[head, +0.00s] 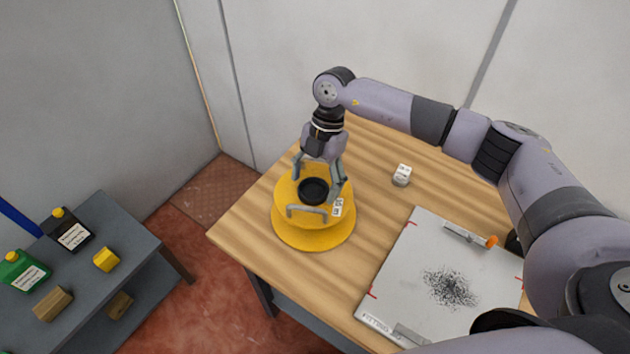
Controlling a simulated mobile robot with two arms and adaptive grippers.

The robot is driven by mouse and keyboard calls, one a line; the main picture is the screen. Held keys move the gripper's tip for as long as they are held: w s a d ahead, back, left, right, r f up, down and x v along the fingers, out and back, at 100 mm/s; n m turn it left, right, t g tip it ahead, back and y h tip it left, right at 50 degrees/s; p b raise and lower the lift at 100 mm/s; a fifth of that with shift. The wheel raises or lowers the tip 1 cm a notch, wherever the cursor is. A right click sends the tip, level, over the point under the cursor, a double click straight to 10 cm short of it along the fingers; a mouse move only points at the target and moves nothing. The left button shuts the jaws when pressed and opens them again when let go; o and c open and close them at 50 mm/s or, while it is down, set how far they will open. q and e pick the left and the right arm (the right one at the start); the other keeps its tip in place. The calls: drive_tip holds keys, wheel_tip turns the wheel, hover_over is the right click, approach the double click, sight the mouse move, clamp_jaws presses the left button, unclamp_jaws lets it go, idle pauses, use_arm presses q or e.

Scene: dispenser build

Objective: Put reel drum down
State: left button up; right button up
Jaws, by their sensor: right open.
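The reel drum (313,238) is a yellow round body with a wide flange, a dark round hub (313,190) on top and a grey bracket handle at its front. It stands upright on the wooden table (385,155), near the table's left edge. My right gripper (319,182) points down over the drum's top. Its fingers are spread, one on each side of the dark hub. I cannot tell whether the fingertips touch the drum. My left gripper is not in view.
A white fitting board (410,262) with red corner marks, a dark speckled patch and clamps lies on the table at right. A small white block (401,175) stands behind it. A grey side table (100,235) at left holds a green bottle (22,270), a black bottle (69,230) and blocks.

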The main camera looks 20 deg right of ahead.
drive_tip(key=b+v, duration=0.3)
drive_tip(key=v, duration=0.8)
drive_tip(key=shift+w+r, duration=0.15)
drive_tip(key=shift+r, duration=0.2)
drive_tip(key=shift+d, duration=0.1)
